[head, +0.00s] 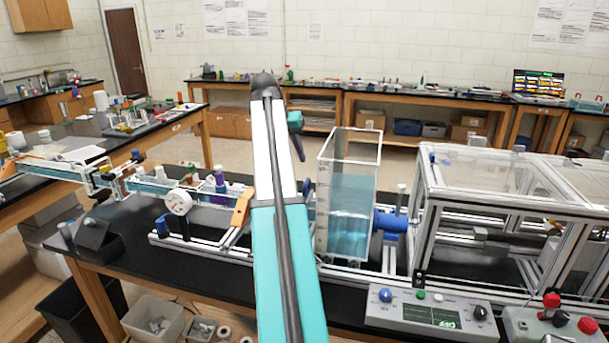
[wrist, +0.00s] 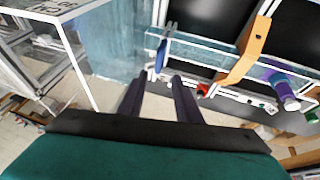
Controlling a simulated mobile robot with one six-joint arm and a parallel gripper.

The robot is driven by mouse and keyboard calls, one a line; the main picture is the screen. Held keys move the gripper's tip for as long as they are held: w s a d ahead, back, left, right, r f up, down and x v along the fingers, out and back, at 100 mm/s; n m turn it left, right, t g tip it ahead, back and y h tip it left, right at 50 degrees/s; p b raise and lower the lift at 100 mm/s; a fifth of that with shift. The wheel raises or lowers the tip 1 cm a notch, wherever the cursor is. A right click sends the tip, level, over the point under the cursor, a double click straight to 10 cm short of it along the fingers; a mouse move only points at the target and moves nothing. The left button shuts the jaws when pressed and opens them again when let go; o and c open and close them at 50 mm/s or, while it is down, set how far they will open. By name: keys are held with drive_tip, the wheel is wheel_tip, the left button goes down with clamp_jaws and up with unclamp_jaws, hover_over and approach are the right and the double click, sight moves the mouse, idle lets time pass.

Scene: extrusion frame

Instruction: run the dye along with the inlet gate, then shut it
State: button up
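My gripper (head: 298,150) hangs above and behind the channel in the head view, left of the clear water tank (head: 349,205). In the wrist view its two dark fingers (wrist: 160,84) stand apart with nothing between them. A blue upright piece (wrist: 160,55), possibly the inlet gate's handle, stands at the clear channel (wrist: 200,52) just beyond the fingertips, not touching them. A purple bottle-like part (head: 220,180), possibly the dye holder, is on the channel; it also shows in the wrist view (wrist: 283,92). My arm hides the channel's tank end in the head view.
An orange bracket (head: 241,207) and a round dial gauge (head: 178,202) stand along the channel. A blue valve (head: 390,222) is on the tank's right side. A framed clear enclosure (head: 500,185) and a control box (head: 430,309) stand farther right.

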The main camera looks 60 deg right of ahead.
drive_tip(key=shift+p+x, duration=1.5)
drive_tip(key=shift+x, duration=3.95)
clamp_jaws()
